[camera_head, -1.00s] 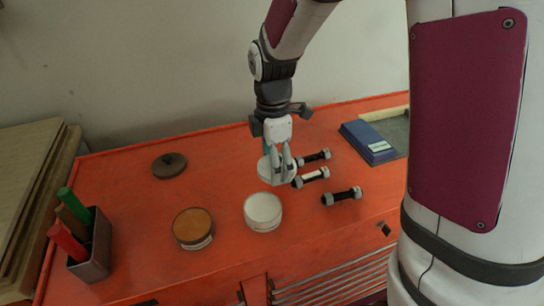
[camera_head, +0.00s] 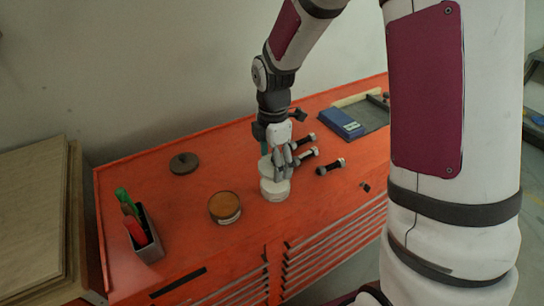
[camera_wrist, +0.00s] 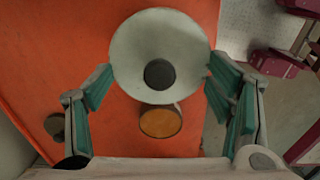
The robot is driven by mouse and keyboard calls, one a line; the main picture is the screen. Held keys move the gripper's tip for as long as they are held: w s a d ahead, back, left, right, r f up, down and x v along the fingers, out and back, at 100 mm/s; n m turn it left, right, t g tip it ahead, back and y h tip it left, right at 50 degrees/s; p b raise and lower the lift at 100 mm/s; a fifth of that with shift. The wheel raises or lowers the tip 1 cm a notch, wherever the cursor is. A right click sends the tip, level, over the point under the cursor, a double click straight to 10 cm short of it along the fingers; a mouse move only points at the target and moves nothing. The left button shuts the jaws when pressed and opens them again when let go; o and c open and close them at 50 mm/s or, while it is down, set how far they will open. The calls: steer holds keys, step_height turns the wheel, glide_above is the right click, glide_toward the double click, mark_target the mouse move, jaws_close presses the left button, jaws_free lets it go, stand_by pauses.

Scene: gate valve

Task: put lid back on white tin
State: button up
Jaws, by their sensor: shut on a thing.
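My gripper (camera_head: 282,163) is shut on the white lid (camera_head: 264,168), holding it over the white tin (camera_head: 275,190). The lid looks level and close to the tin's top; I cannot tell whether they touch. In the wrist view the lid (camera_wrist: 150,35) is a pale disc with a dark round knob (camera_wrist: 160,74), between the teal finger pads of my gripper (camera_wrist: 160,88). The lid hides the white tin in that view. A tin with orange-brown contents (camera_head: 224,206) stands open to the left; it also shows in the wrist view (camera_wrist: 160,121).
A dark lid with a knob (camera_head: 184,163) lies at the back left of the red bench (camera_head: 180,235). A holder (camera_head: 150,249) with green and red handles stands at the left.

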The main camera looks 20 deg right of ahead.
steer(key=shift+f+b, duration=0.75)
steer(key=shift+f, duration=1.8)
steer(key=c, duration=0.8)
steer(key=shift+c, duration=0.3)
steer(key=shift+s+d+r+p, duration=0.15)
steer(key=shift+s+p, duration=0.15)
steer(key=shift+s, duration=0.25)
jaws_close()
steer(key=shift+s, duration=0.1)
steer(key=shift+s+d+r+p, duration=0.15)
steer(key=shift+s+r+p, duration=0.05)
steer(key=shift+p, duration=0.15)
steer(key=shift+w+r, duration=0.4)
steer(key=shift+w, duration=0.1)
steer(key=shift+f+p, duration=0.2)
steer(key=shift+p, duration=0.1)
